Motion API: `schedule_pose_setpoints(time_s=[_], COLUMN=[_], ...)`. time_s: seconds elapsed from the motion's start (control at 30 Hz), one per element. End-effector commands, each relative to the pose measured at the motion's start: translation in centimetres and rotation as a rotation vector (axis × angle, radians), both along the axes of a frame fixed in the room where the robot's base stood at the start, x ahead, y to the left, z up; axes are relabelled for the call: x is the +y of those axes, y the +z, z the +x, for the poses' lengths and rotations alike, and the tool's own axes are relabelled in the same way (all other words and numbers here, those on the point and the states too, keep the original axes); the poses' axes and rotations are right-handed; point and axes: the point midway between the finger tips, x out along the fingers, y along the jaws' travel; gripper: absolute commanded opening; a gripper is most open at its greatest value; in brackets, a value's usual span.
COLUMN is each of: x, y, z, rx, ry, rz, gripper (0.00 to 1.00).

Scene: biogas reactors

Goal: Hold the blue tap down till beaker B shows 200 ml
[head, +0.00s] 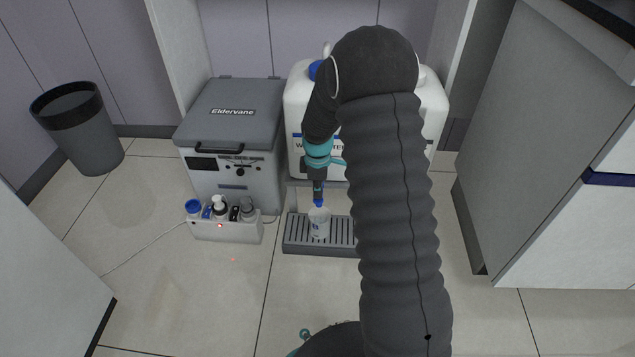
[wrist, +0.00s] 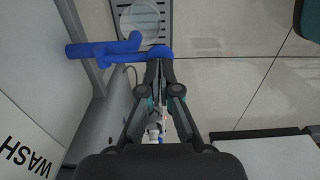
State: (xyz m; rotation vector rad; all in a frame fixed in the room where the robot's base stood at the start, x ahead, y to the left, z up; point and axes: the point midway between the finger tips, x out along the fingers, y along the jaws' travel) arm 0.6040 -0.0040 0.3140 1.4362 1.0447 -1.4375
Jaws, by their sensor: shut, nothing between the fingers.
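The blue tap (wrist: 105,50) crosses the left of the wrist view; in the head view a small blue part of it (head: 318,204) shows under my gripper (head: 318,188). My gripper is shut, with its fingertips (wrist: 160,54) at the right end of the blue tap's lever, seemingly touching it. A clear beaker (head: 319,224) stands upright on the slatted drip tray (head: 290,246), below the tap. From above, its round rim also shows in the wrist view (wrist: 140,18). Its letter and water level are too small to read.
A white water tank (head: 297,105), partly hidden by my arm, stands behind the tray. A grey Eldervane box (head: 235,150) is on the left, with a white rack (head: 225,233) of bottles before it. A dark bin (head: 82,125) stands far left. The floor in front is clear.

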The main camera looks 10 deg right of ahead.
Motion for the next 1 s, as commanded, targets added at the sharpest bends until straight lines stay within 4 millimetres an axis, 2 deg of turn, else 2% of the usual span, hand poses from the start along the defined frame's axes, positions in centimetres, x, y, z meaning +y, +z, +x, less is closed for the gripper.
schedule_pose_setpoints(time_s=[0.13, 0.53, 0.77, 1.0], x=[0.0, 0.0, 0.4, 0.4], y=[-0.8, -1.1, -4.4, -3.9], z=[0.0, -0.1, -1.3, -1.1], rx=[0.001, 0.001, 0.003, 0.0], ry=[0.0, 0.0, 0.0, 0.0], rz=[0.0, 0.0, 0.0, 0.0], gripper=[0.0, 0.0, 0.0, 0.0])
